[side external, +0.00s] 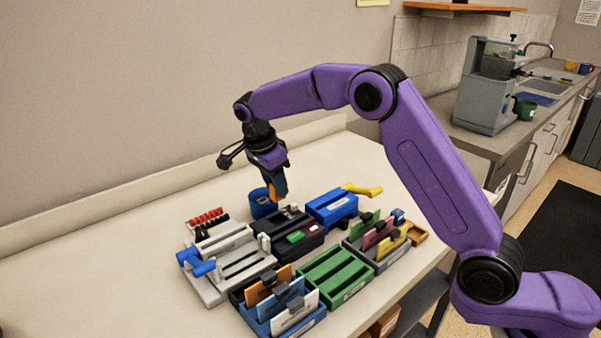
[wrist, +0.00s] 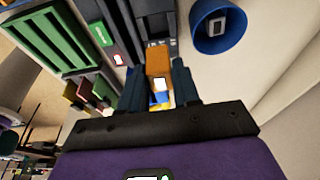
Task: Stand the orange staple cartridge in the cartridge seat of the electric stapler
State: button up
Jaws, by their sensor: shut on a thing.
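The orange staple cartridge (side external: 273,192) is held upright between the fingers of my gripper (side external: 277,194). In the wrist view the cartridge (wrist: 158,60) sits between both dark fingertips (wrist: 157,68), with a white label on it. The dark electric stapler (side external: 283,229), with a green panel and a red-and-white button, stands on the table below and slightly right of the cartridge. It also shows in the wrist view (wrist: 125,38). The cartridge appears above the stapler's back end, apart from it in the side view. I cannot clearly make out the seat.
A blue cup (side external: 261,205) stands close behind the stapler. A blue device with a yellow handle (side external: 333,208) is to the right. A grey punch with blue handles (side external: 225,262) is at left. A green tray (side external: 335,277) and card holders crowd the front. The table's left is clear.

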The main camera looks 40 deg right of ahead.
jog(key=shift+a+f, duration=0.1)
jog(key=shift+f, duration=3.7)
jog(key=o, duration=1.1)
jog(key=shift+f, duration=0.1)
jog(key=shift+s, duration=0.1)
jog(key=shift+r, duration=4.6)
jog(key=shift+a, duration=0.1)
